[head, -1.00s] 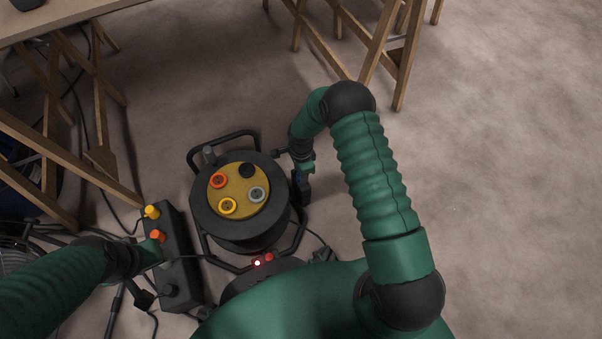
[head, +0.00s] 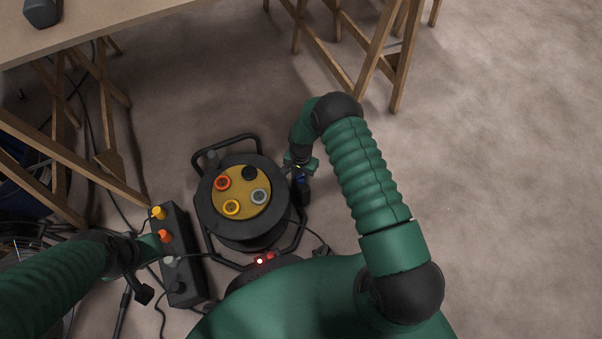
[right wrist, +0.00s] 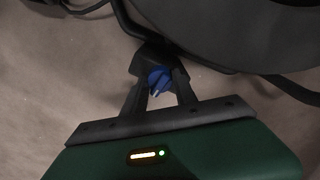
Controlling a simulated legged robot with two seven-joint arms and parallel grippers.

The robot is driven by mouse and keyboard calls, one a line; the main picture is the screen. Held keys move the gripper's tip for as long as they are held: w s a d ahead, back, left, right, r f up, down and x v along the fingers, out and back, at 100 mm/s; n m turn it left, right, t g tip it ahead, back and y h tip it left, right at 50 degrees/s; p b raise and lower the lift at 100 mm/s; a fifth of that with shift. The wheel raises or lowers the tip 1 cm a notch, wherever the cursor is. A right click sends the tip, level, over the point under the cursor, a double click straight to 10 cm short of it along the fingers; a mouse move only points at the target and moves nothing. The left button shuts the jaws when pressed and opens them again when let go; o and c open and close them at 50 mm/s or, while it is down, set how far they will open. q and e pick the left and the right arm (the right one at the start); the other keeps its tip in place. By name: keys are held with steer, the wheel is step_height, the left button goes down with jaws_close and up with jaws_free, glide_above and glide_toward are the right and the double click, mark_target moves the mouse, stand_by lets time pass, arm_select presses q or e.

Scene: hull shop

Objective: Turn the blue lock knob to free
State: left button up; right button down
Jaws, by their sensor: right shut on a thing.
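The blue lock knob (right wrist: 158,82) sits on a dark mount low on the side of the black cable reel (head: 245,235). In the right wrist view it lies between the two fingertips of my right gripper (right wrist: 160,86), which is shut on it. A pale mark shows on the knob. In the head view my right gripper (head: 301,181) is beside the reel's right side, and only a little blue shows there. My left gripper (head: 150,248) is at the left, by a black box; its fingers are not clear.
The reel's yellow face (head: 240,193) carries orange, yellow, grey and black sockets. The black box (head: 178,225) with coloured knobs stands left of the reel, with cables around it. A table on wooden trestles (head: 85,35) is at the back left. The floor at right is clear.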

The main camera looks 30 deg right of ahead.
steer(key=n+p, duration=0.1)
steer(key=n, duration=0.3)
steer(key=shift+n, duration=0.3)
steer(key=n+p, duration=0.1)
steer(key=n, duration=0.4)
steer(key=shift+n, duration=0.3)
steer(key=c, duration=1)
jaws_free()
step_height(320, 180, up, 17)
steer(key=p, duration=0.8)
steer(key=shift+f+p, duration=0.15)
steer(key=shift+p, duration=0.25)
